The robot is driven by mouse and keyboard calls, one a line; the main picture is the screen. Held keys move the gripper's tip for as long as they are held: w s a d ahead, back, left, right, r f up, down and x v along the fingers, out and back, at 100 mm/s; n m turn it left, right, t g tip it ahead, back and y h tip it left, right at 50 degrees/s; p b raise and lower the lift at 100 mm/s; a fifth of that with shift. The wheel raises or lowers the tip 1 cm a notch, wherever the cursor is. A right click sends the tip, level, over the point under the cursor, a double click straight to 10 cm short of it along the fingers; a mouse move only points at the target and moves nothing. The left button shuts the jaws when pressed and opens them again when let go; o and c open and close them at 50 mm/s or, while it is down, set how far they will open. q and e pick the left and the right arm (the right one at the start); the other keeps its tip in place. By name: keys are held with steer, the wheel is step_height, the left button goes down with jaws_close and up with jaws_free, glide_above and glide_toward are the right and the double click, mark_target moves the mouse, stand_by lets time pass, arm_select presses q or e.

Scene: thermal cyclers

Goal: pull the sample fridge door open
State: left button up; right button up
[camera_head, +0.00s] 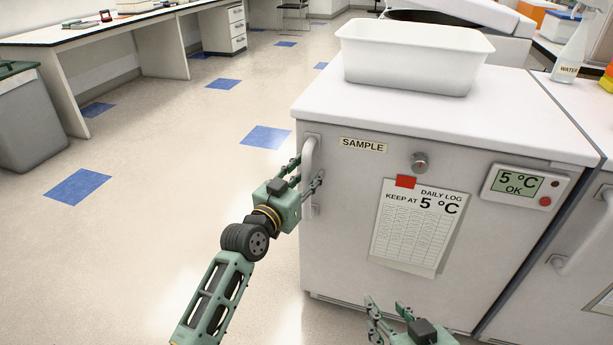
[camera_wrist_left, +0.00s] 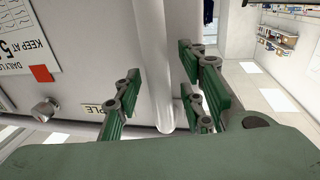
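The sample fridge (camera_head: 340,240) is a white cabinet with a "SAMPLE" label (camera_head: 363,145). Its door looks shut. A white vertical bar handle (camera_head: 309,158) is at the door's left edge; it also shows in the left wrist view (camera_wrist_left: 165,60). My left gripper (camera_head: 305,174) is at the handle, with fingers on either side of it. In the left wrist view the fingers (camera_wrist_left: 160,92) are spread, with a gap between the handle and the left finger. My right gripper (camera_head: 385,305) is low in front of the door, open and empty, partly cut off by the frame.
A white tub (camera_head: 415,60) stands on the fridge top. A round lock (camera_head: 420,162), a log sheet (camera_head: 418,225) and a display reading 5 °C (camera_head: 518,186) are on the door. Another cabinet (camera_head: 580,270) stands to the right. The floor left of the fridge is clear.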

arm_select(q)
jaws_close()
steer(key=shift+s, duration=0.1)
stand_by(0.6)
